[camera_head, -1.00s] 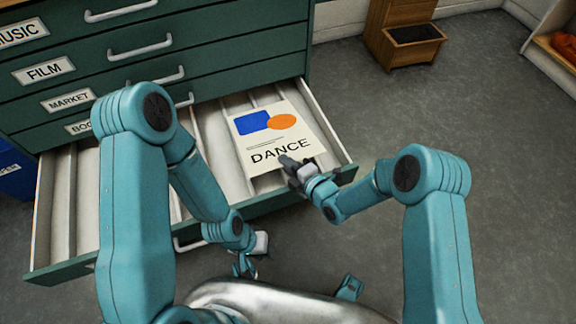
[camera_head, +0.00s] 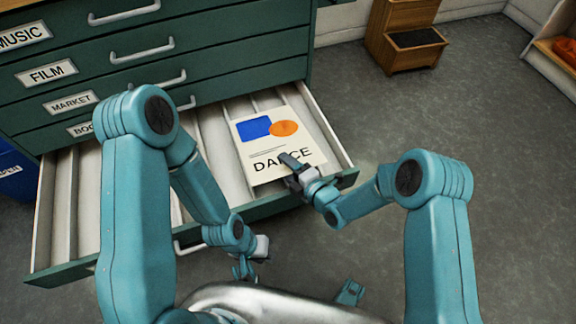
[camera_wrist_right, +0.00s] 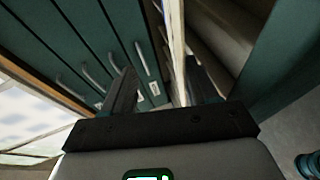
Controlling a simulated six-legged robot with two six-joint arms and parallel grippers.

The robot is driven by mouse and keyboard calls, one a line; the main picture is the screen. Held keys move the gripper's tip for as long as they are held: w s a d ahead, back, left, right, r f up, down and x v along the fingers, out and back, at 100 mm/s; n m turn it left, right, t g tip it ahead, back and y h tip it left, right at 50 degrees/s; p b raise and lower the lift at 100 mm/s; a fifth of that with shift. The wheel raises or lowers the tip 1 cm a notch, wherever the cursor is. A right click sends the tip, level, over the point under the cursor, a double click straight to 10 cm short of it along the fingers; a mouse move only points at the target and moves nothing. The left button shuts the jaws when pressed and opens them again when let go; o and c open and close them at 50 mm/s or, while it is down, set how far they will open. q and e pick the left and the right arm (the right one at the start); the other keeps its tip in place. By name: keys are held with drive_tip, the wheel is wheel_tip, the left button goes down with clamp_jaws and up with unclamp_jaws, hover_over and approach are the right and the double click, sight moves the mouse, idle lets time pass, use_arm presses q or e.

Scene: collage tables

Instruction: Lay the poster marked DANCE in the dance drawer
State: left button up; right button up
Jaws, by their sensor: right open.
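The DANCE poster (camera_head: 262,150), white with a blue shape and an orange oval, lies within the pulled-out drawer (camera_head: 232,172), over its right part. My right gripper (camera_head: 291,167) is open at the poster's near edge, one finger covering part of the lettering. In the right wrist view, a pale sheet edge, seemingly the poster (camera_wrist_right: 177,55), shows between the spread fingers of my right gripper (camera_wrist_right: 163,88). I cannot tell whether the poster rests fully flat. My left gripper (camera_head: 250,258) hangs low in front of the drawer, away from the poster; its jaws are unclear.
The green cabinet (camera_head: 235,55) has closed drawers labelled MUSIC, FILM and MARKET above the open one. A wooden step stool (camera_head: 405,40) stands behind right. A blue bin (camera_head: 15,175) is at the left, a shelf (camera_head: 548,50) at far right. The floor at right is clear.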

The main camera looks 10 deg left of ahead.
drive_tip(key=s+d+r+p, duration=0.2)
drive_tip(key=s+d, duration=0.2)
drive_tip(key=s, duration=0.3)
drive_tip(key=shift+d+r, duration=0.2)
drive_tip(key=shift+d, duration=0.15)
wheel_tip(320, 180, up, 6)
drive_tip(key=s+d+p, duration=0.1)
drive_tip(key=s+p, duration=0.1)
drive_tip(key=p, duration=0.1)
drive_tip(key=shift+s+d+p, duration=0.15)
drive_tip(key=shift+d+p, duration=0.15)
drive_tip(key=shift+d, duration=0.05)
